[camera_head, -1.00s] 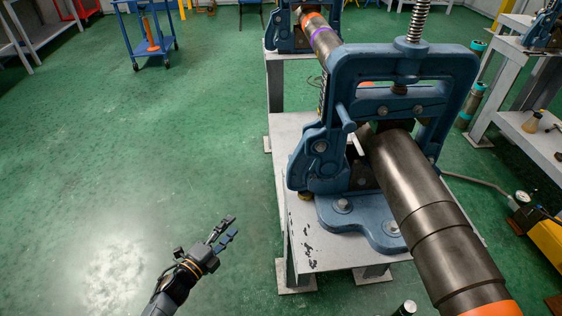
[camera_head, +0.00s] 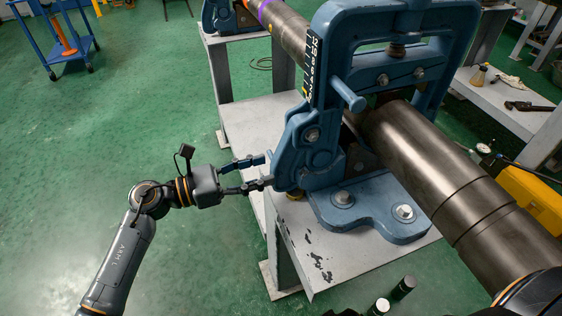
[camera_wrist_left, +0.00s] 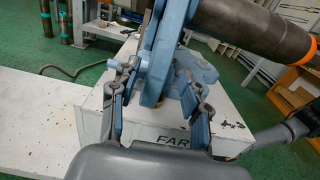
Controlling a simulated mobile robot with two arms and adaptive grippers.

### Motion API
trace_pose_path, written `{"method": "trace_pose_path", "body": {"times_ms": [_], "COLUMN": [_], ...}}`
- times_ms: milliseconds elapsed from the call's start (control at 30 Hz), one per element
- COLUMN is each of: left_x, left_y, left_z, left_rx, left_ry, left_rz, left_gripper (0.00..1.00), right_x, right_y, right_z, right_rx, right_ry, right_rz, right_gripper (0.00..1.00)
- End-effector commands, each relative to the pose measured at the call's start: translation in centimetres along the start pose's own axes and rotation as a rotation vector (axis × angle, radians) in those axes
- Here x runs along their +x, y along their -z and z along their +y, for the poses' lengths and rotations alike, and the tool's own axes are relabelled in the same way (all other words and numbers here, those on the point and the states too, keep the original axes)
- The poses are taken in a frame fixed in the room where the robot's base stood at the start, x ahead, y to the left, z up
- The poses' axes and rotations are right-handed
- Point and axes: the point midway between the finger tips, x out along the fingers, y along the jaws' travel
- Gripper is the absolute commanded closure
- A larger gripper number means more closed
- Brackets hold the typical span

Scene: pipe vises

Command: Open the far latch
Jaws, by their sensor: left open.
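The blue pipe vise (camera_head: 385,75) stands on a pale bench and its yoke looks closed over a thick dark pipe (camera_head: 440,165). Its blue latch (camera_head: 305,140) is on the left side, with a short round handle (camera_head: 347,95) sticking out. My left gripper (camera_head: 266,171) is open, its fingertips close to the latch's lower left edge; I cannot tell if they touch. In the left wrist view, its fingers (camera_wrist_left: 157,80) spread to either side of the blue vise part (camera_wrist_left: 165,50). My right gripper is not in view.
The bench (camera_head: 255,125) carries the letters "FAR" in the left wrist view (camera_wrist_left: 171,139). Another vise (camera_head: 232,18) stands behind. A blue cart (camera_head: 65,40) is far left. Two dark cylinders (camera_head: 402,288) are near the bench's foot.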

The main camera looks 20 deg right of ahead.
Motion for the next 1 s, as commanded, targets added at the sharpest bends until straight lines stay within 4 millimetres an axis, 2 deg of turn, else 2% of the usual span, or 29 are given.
{"method": "trace_pose_path", "body": {"times_ms": [100, 300, 700, 767, 933, 1000], "left_x": [2.5, 5.0, 5.7, 5.7, 5.7, 5.7], "left_y": [-0.1, -0.1, 0.0, 0.0, 0.0, 0.0], "left_z": [0.0, 0.0, 0.0, 0.0, 0.0, 0.0], "left_rx": [-0.002, -0.002, -0.002, -0.002, -0.002, -0.002], "left_ry": [0.001, 0.0, -0.002, -0.002, -0.002, -0.002], "left_rz": [-0.003, -0.003, -0.001, -0.001, -0.001, -0.001], "left_gripper": [0.54, 0.54, 0.54, 0.64, 0.99, 1.0], "right_x": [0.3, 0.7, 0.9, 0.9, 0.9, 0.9], "right_y": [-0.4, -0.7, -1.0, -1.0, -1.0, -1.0], "right_z": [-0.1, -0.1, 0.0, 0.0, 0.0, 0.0], "right_rx": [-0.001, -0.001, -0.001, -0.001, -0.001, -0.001], "right_ry": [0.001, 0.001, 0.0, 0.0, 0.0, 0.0], "right_rz": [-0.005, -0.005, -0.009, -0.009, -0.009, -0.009], "right_gripper": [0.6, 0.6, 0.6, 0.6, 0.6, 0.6]}}
